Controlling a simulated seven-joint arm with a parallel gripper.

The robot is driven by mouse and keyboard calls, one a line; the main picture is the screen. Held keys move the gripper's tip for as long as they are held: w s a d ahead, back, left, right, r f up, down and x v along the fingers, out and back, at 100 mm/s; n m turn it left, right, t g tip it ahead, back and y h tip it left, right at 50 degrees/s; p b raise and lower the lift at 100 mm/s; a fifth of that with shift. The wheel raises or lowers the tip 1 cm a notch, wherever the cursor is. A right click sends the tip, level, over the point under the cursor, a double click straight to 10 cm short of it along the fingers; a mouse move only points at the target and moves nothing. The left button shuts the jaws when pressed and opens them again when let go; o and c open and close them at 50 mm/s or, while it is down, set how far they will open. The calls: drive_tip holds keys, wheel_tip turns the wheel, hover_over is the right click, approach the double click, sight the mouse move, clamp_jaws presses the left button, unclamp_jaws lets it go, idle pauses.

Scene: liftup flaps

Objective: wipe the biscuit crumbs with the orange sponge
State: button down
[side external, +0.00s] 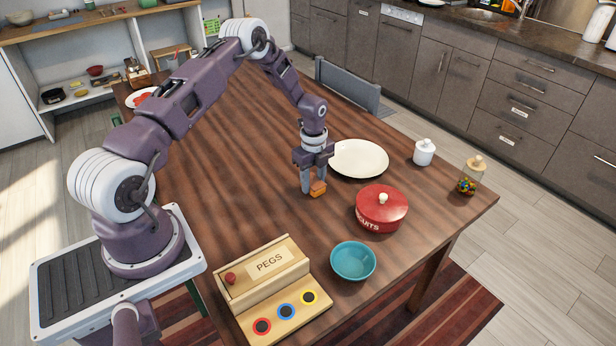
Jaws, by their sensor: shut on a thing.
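The orange sponge (318,188) is a small block low between the fingers of my gripper (312,186), beside the white plate. My gripper points down and is shut on the sponge, at or just above the wooden table; I cannot tell if the sponge touches the wood. No biscuit crumbs can be made out in this view; they may be too small to see or hidden.
Close around my gripper stand a white plate (360,159), a red lidded pot (381,210), a teal bowl (353,261) and a wooden PEGS box (263,272). A white lidded jar (424,152) and a glass jar (467,186) stand right. The table's left middle (215,185) is clear.

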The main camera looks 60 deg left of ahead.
sight(329, 206)
drive_tip(key=shift+d, duration=3.9)
drive_tip(key=shift+a, duration=6.15)
wheel_tip(329, 206, up, 8)
drive_tip(key=shift+r, duration=0.1)
drive_tip(key=shift+s, duration=0.1)
